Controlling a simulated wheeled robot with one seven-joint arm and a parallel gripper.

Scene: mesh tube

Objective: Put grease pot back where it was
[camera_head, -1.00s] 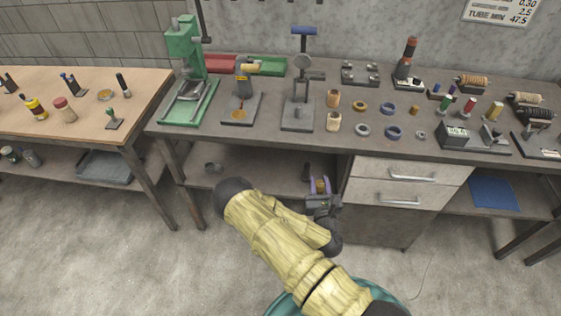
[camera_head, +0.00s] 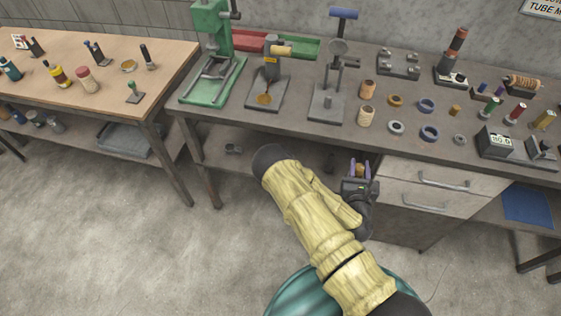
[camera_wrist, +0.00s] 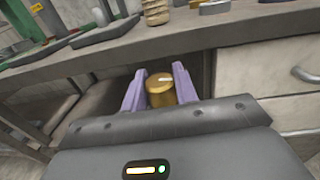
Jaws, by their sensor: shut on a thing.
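The grease pot, a small brass-coloured cylinder (camera_wrist: 161,91) with a pale mark on its lid, sits between the purple fingers of my gripper (camera_wrist: 160,88) in the wrist view. My gripper is shut on it. In the head view my gripper (camera_head: 360,171) is in front of the bench, below the front edge of its top and left of the drawers. The pot (camera_head: 360,171) shows there only as a small brown patch between the fingers. Its underside is hidden.
The grey bench top (camera_head: 300,130) carries a green press (camera_head: 212,60), small stands, spools and several rings. Drawers (camera_head: 430,190) are right of my gripper. A wooden table (camera_head: 110,85) stands left.

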